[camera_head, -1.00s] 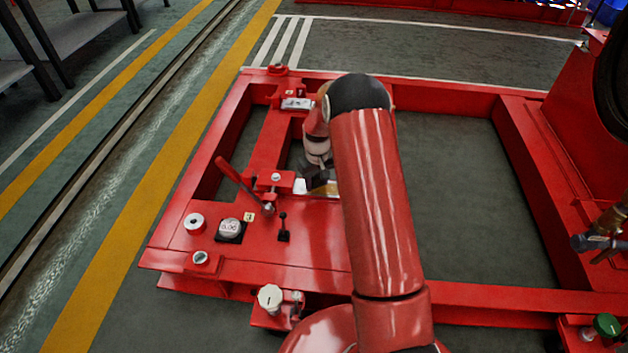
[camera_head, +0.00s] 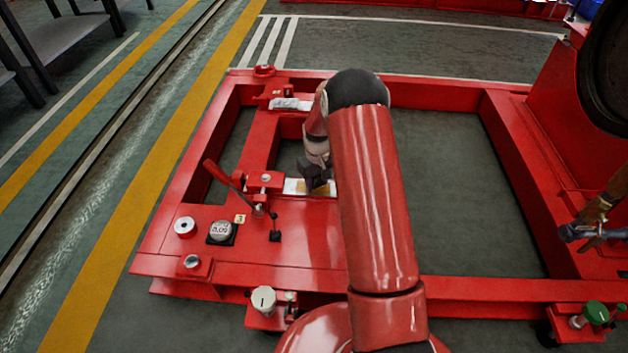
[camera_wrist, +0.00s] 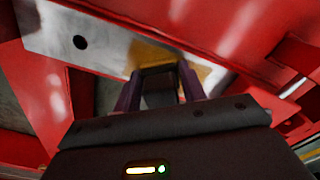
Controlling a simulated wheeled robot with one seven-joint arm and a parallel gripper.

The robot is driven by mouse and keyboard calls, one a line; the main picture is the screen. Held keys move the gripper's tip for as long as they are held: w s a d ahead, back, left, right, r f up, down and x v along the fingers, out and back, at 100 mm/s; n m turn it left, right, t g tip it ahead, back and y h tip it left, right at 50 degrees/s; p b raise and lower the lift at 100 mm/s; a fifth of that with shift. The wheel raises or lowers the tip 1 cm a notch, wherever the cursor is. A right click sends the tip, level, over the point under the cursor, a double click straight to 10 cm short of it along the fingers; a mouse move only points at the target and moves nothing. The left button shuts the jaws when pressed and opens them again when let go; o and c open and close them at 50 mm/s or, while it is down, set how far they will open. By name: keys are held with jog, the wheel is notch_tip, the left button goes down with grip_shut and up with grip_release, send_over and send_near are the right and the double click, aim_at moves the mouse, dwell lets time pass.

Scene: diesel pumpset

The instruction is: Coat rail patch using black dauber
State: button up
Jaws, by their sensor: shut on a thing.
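My gripper (camera_head: 317,178) is low over the red frame, partly hidden by my arm in the head view. In the wrist view its two fingers (camera_wrist: 158,88) are shut on a dark block, which I take as the black dauber (camera_wrist: 159,98). A pale metal strip (camera_wrist: 100,42) lies on the red rail just beyond the fingertips, with a round black spot or hole near its left part. A tan-yellow patch (camera_wrist: 148,53) on the strip is right at the dauber's far end. I cannot tell whether they touch. The strip also shows in the head view (camera_head: 293,185).
Another pale plate (camera_head: 290,104) lies farther back. The frame's large right opening shows bare floor.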

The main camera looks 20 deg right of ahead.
aim_at(332, 189)
jog(key=shift+s+d, duration=0.3)
jog(key=shift+d, duration=0.4)
jog(key=shift+s+d, duration=0.3)
jog(key=shift+d, duration=0.45)
jog(key=shift+s+d, duration=0.3)
jog(key=shift+d, duration=0.4)
notch_tip(332, 189, up, 8)
jog(key=p, duration=0.5)
jog(key=w+a, duration=0.4)
jog(key=a, duration=0.7)
jog(key=shift+w, duration=0.35)
jog(key=shift+a, duration=0.1)
